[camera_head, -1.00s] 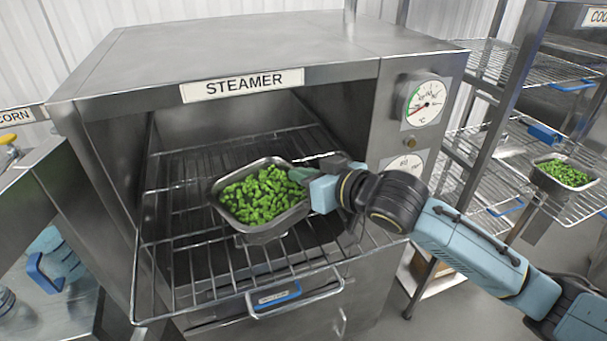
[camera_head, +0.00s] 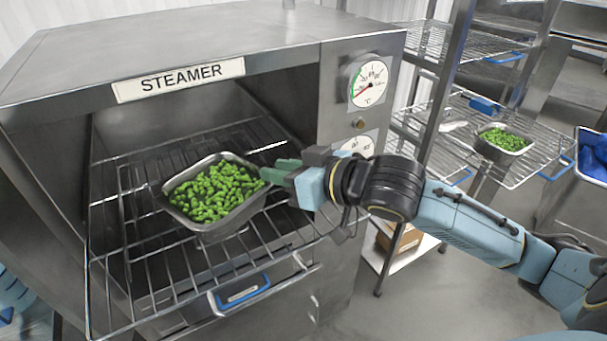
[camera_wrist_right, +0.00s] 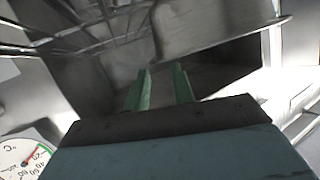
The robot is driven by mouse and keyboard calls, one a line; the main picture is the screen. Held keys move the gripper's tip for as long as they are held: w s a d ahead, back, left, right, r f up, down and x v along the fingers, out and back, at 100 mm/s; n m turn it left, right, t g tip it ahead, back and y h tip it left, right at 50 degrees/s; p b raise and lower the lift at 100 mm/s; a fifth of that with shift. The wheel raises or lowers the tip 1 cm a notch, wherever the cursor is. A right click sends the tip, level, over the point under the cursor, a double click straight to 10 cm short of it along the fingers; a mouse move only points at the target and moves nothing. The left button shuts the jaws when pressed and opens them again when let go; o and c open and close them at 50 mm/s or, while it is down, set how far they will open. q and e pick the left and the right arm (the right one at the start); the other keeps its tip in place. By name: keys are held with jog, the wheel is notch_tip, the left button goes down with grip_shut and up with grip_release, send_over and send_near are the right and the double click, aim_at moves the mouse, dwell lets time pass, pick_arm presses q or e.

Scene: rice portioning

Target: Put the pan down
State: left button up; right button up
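The metal pan (camera_head: 207,229), filled with green beans or peas (camera_head: 212,190), sits on the wire rack (camera_head: 130,262) in the open mouth of the steamer (camera_head: 170,35). It looks level. My right gripper (camera_head: 281,170) is just right of the pan, its green fingers close to the pan's right rim. In the right wrist view the two fingers (camera_wrist_right: 160,88) stand apart with nothing between them, and a metal surface that looks like the pan (camera_wrist_right: 215,35) lies beyond the tips. My left gripper is not in view.
A gauge (camera_head: 368,84) is on the steamer's front, close above my right wrist. A wire shelf (camera_head: 535,165) at right holds another pan of green food (camera_head: 503,143). Bare rack shows around the pan.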

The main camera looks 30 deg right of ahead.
jog(key=v, duration=0.2)
jog(key=shift+s+d, duration=0.1)
jog(key=shift+s, duration=0.2)
jog(key=s+r+p, duration=0.1)
jog(key=p, duration=0.2)
jog(key=shift+s+d, duration=0.15)
jog(key=shift+d, duration=0.2)
jog(key=shift+s+d+p, duration=0.25)
jog(key=shift+s+p, duration=0.3)
jog(key=shift+p, duration=0.45)
